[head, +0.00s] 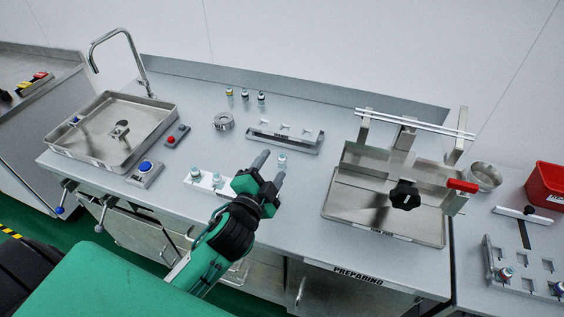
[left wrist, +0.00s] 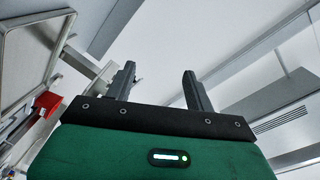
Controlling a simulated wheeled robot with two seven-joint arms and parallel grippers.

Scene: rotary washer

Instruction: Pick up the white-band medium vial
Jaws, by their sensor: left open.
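My left gripper (head: 270,169) is over the front middle of the steel bench, with its two fingers apart and nothing between them. In the left wrist view the fingers (left wrist: 159,70) are also spread and empty. A small clear vial with a teal top (head: 282,161) stands just beyond the fingertips. Other teal-topped vials (head: 195,175) stand in a white holder (head: 205,184) left of the gripper, which partly hides it. Band colours are too small to tell, so I cannot pick out the white-band vial. My right gripper is not seen.
A slotted metal rack (head: 284,138) lies behind the gripper, beside a metal ring (head: 223,122). A sink tray (head: 112,143) is at left, with a blue-button box (head: 145,173). A large steel fixture with a black knob (head: 405,195) stands at right.

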